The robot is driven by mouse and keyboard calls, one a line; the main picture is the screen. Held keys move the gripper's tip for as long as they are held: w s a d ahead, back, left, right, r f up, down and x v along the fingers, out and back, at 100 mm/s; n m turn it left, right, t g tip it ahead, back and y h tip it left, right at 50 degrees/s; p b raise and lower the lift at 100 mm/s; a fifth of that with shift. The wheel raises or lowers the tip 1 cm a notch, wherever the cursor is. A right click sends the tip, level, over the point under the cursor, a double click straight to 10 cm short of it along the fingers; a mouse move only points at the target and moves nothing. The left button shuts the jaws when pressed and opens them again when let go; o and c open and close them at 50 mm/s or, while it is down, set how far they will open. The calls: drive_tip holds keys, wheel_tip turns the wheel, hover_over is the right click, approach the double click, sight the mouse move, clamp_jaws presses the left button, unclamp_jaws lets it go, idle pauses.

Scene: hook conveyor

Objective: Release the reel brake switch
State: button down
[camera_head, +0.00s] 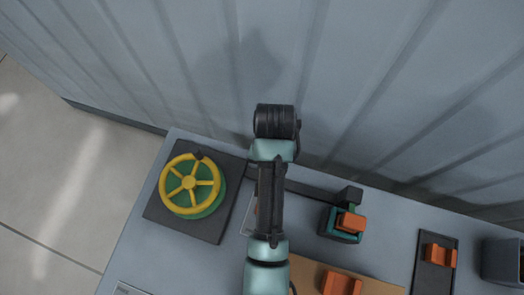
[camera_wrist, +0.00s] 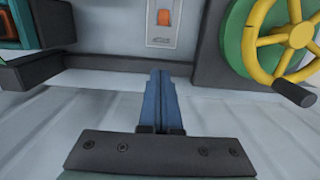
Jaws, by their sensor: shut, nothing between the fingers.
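The likely reel brake switch is an orange rocker (camera_wrist: 164,18) on a pale plate (camera_wrist: 159,36), at the top middle of the wrist view. In the head view my arm covers most of this plate (camera_head: 247,222). The reel, a yellow spoked wheel (camera_head: 191,187) on a green drum, sits on a dark square base left of my arm; it also shows at the upper right of the wrist view (camera_wrist: 299,35). My gripper (camera_wrist: 160,72) has its blue fingers shut together and empty. Its tips point toward the plate, apart from the switch in the picture.
A teal and black fixture with an orange block (camera_head: 351,222) stands right of my arm. A brown board (camera_head: 383,287), a black tray (camera_head: 432,282) and a grey bin (camera_head: 499,262) lie further right. A corrugated wall (camera_head: 370,90) runs behind the table.

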drive_tip(key=f, duration=0.9)
drive_tip(key=shift+s+a+f+p, duration=0.15)
drive_tip(key=shift+s+f+p, duration=0.05)
drive_tip(key=shift+s+p, duration=0.2)
drive_tip(key=s+p, duration=0.1)
drive_tip(key=s+r+p, duration=0.1)
drive_tip(key=shift+s+a+r, duration=0.15)
drive_tip(key=shift+s+a, duration=0.2)
drive_tip(key=shift+a, duration=0.05)
drive_tip(key=shift+s+a+r+p, duration=0.1)
drive_tip(key=shift+s+a+p, duration=0.05)
drive_tip(key=shift+s+p, duration=0.25)
drive_tip(key=shift+w, duration=0.15)
